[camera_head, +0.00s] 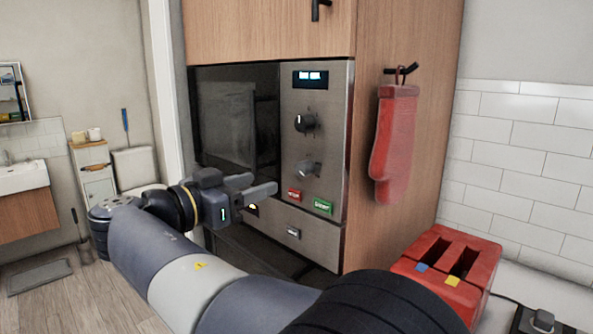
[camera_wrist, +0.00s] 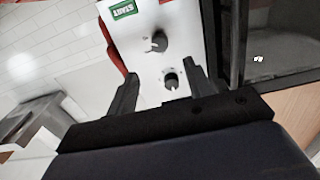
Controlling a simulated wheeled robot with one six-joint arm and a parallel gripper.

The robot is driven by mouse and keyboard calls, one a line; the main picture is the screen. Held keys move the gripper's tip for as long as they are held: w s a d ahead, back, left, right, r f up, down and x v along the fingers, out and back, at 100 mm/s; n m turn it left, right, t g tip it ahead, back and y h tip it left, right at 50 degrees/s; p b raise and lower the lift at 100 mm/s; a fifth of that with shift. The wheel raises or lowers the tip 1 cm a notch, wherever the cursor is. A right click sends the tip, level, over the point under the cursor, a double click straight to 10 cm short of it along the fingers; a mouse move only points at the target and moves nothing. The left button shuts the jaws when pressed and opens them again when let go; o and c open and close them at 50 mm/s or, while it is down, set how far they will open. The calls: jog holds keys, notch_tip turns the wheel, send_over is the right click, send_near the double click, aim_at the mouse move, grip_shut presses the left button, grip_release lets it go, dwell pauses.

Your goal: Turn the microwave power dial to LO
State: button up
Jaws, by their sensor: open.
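The microwave's steel control panel (camera_head: 332,105) carries two dials. The upper dial (camera_head: 304,123) is black with a pale pointer mark; the lower dial (camera_head: 309,169) is grey. Their labels are too small to read, so I cannot tell which sets power. My gripper (camera_head: 262,184) is open and empty, in front of the microwave, left of and slightly below the lower dial, apart from it. In the wrist view, upside down, the dark upper dial (camera_wrist: 171,79) appears between the two fingers (camera_wrist: 163,76), and the grey lower dial (camera_wrist: 157,42) beyond them.
A red button (camera_head: 294,195) and green START button (camera_head: 323,207) sit below the dials. A lit display (camera_head: 310,79) is above. A red oven mitt (camera_head: 396,143) hangs on the cabinet's right side. A red toaster (camera_head: 436,267) stands at the lower right. The microwave's dark door (camera_head: 228,120) is left.

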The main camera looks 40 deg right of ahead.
aim_at(300, 171)
jog(key=d, duration=0.3)
jog(key=d+p, duration=0.1)
jog(key=d, duration=0.3)
jog(key=d+p, duration=0.1)
jog(key=d, duration=0.2)
jog(key=shift+w+d+f, duration=0.1)
jog(key=shift+w+d, duration=0.1)
jog(key=shift+w, duration=0.2)
jog(key=shift+c, duration=0.3)
jog(key=c, duration=0.9)
